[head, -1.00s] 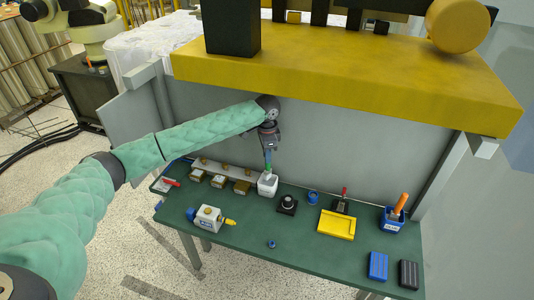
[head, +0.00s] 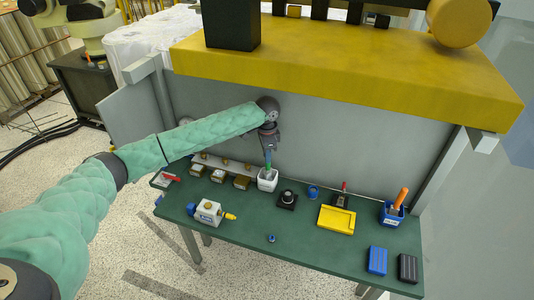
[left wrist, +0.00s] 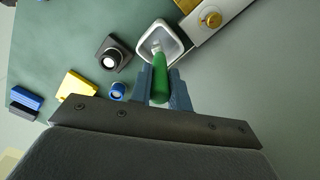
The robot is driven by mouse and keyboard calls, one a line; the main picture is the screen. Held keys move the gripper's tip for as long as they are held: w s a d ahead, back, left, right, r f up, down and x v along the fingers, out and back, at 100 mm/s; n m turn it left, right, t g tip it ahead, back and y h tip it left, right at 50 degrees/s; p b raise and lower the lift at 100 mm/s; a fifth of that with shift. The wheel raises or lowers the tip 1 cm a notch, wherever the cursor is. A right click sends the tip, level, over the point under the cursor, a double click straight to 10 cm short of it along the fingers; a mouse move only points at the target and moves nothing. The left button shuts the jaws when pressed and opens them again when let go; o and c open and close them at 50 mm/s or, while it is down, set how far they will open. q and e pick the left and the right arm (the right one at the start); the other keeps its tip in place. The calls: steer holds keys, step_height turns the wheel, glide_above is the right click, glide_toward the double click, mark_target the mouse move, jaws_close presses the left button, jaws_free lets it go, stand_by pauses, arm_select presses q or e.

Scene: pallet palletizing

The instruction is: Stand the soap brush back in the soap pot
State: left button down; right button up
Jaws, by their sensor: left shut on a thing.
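The soap brush has a green handle (left wrist: 159,82), held between the blue fingers of my left gripper (left wrist: 160,72) in the left wrist view. In the head view the left gripper (head: 268,158) points down right above the white soap pot (head: 267,183). The brush's lower end lies over the opening of the pot, whose white rim (left wrist: 142,38) shows in the left wrist view. I cannot tell how deep the brush is in the pot. The brush looks close to upright. My right gripper is not in view.
Left of the pot stands a row of brass-fitted blocks (head: 241,182). Right of it are a black block with a round knob (head: 287,199), a yellow tray (head: 337,219) and a blue cup with an orange-handled tool (head: 391,217). A yellow beam (head: 340,75) overhangs the green bench (head: 310,250).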

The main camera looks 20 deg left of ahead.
arm_select(q)
steer(key=shift+f, duration=0.95)
steer(key=c, duration=1.2)
jaws_free()
steer(key=shift+c, duration=0.2)
